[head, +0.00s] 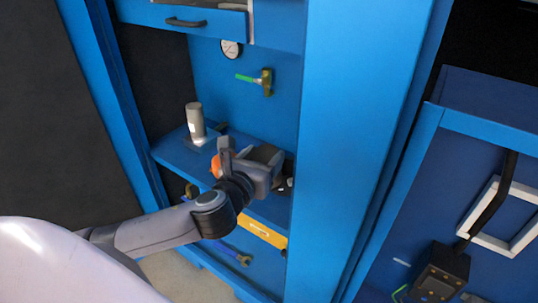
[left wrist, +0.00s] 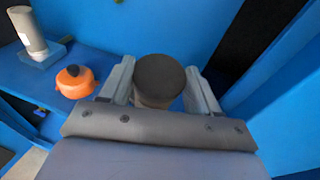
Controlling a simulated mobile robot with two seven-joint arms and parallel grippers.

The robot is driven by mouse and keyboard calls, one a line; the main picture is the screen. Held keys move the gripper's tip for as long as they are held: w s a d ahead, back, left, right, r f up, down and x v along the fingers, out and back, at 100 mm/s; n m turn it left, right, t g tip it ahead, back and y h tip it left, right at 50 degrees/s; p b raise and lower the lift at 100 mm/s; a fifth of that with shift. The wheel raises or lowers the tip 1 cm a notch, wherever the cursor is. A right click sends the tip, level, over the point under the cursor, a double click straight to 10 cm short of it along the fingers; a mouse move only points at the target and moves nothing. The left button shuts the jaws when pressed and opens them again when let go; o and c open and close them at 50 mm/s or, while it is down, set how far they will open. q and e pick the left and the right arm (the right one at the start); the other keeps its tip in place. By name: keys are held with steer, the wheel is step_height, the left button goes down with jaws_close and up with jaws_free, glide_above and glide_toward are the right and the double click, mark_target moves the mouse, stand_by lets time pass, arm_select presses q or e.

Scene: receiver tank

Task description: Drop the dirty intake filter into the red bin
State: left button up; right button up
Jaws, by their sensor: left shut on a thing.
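My left gripper (head: 258,168) is in the blue cabinet bay, in front of and over the shelf. In the left wrist view its two pale fingers are shut on a dark grey-brown round cylinder (left wrist: 158,80), which looks like the dirty intake filter. The cylinder stands out between the fingers against blue panels. In the head view it is mostly hidden by the gripper, and I cannot tell how far it is from the shelf. No red bin shows in either view. My right gripper is not in view.
A grey cylinder with a white label (head: 195,120) stands on the blue shelf (head: 172,153). An orange round part with a dark knob (left wrist: 75,80) sits left of my gripper. A gauge (head: 231,49) and a green-handled valve (head: 262,80) are on the back panel. A blue post (head: 350,130) stands right.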

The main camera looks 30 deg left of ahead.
arm_select(q)
steer(key=a+f+p+v, duration=0.1)
steer(key=p+v, duration=0.1)
steer(key=v, duration=0.7)
steer(key=a+p+v, duration=0.1)
steer(key=v, duration=0.8)
steer(key=shift+s+a+f+p, duration=0.35)
steer(key=shift+s+a, duration=0.3)
